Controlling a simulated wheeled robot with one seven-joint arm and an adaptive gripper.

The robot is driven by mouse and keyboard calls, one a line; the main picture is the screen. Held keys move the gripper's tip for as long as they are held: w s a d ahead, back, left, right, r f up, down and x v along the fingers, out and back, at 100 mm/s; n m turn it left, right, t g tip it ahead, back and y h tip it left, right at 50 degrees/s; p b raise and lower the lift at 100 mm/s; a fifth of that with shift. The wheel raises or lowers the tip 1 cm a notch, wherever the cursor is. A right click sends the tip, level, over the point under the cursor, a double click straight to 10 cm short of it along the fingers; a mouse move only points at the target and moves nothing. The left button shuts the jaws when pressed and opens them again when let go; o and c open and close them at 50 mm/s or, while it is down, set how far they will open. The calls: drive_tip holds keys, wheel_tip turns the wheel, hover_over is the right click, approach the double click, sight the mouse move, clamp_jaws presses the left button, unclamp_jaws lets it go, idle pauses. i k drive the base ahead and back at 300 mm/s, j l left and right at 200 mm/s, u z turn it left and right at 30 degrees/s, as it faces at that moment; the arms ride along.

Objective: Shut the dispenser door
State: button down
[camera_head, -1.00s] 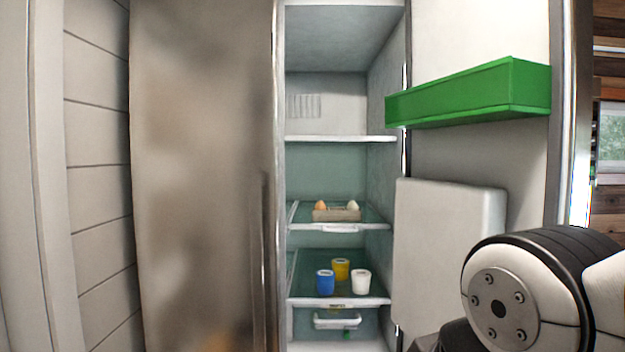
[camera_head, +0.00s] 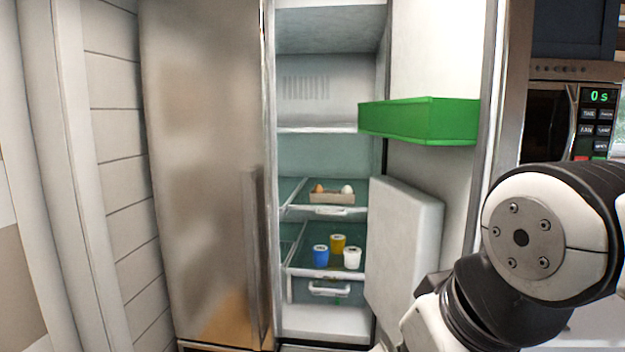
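The fridge has two tall doors. The left steel door (camera_head: 205,170) is shut. The right door (camera_head: 435,45) stands open, with its white inner side facing me; I take it to be the dispenser door. It carries a green bin (camera_head: 430,121) and, below that, a white box-like housing (camera_head: 405,250). The outer face of this door is hidden. My arm is at the lower right, in front of the door's lower part. My gripper is not in view, and I cannot tell whether my arm touches the door.
Inside the fridge, an egg carton (camera_head: 332,198) stands on a shelf. Blue (camera_head: 320,255), yellow (camera_head: 338,244) and white (camera_head: 352,258) cups stand below it. A microwave (camera_head: 550,115) is beyond the open door at right. A panelled wall (camera_head: 118,170) is at left.

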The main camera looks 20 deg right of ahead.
sight(451, 119)
drive_tip(key=k+l+u, duration=0.1)
drive_tip(key=l, duration=0.35)
drive_tip(key=k+l+u, duration=0.15)
drive_tip(key=l, duration=0.3)
drive_tip(key=k+l+u, duration=0.1)
drive_tip(key=l, duration=0.3)
drive_tip(key=k+l+u, duration=0.15)
drive_tip(key=l, duration=0.25)
drive_tip(key=k+l+u, duration=0.1)
drive_tip(key=l, duration=0.3)
drive_tip(key=k+l+u, duration=0.15)
drive_tip(key=l, duration=0.25)
drive_tip(key=k, duration=0.1)
